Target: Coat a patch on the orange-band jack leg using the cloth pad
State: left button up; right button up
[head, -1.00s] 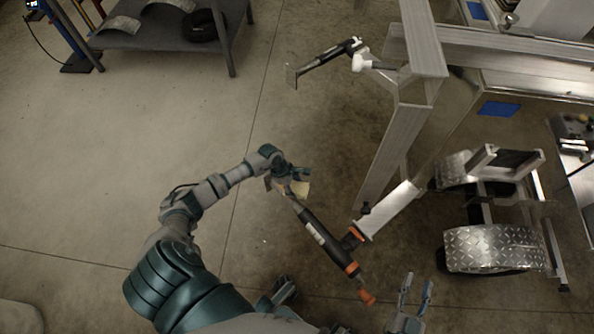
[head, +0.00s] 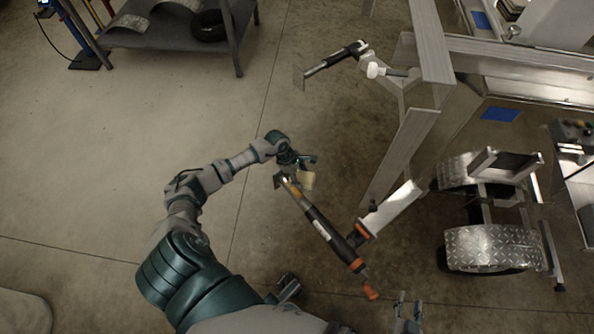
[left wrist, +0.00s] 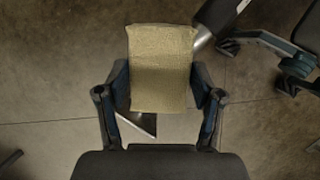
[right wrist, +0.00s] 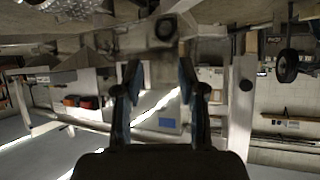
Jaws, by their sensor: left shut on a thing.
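The orange-band jack leg (head: 328,232) is a dark tube with orange bands and an orange end, joined to the trailer frame by a silver arm. My left gripper (head: 298,170) is shut on the tan cloth pad (left wrist: 161,70). The pad also shows in the head view (head: 307,181), close to the upper end of the jack leg; I cannot tell whether they touch. In the left wrist view the tube's silver end (left wrist: 205,35) is just right of the pad. My right gripper (right wrist: 160,92) is empty with its fingers apart; its fingers barely show at the head view's bottom edge.
A second jack (head: 335,60) hangs from the frame at the top. The aluminium trailer frame (head: 405,150) and treadplate fenders (head: 492,247) fill the right side. A grey shelf (head: 165,38) stands at the top left. The floor at left is clear.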

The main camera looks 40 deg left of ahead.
jog(key=shift+s+d+f+g, duration=0.5)
jog(key=shift+s+d+f, duration=0.2)
jog(key=shift+s+d, duration=0.2)
jog(key=shift+a, duration=0.15)
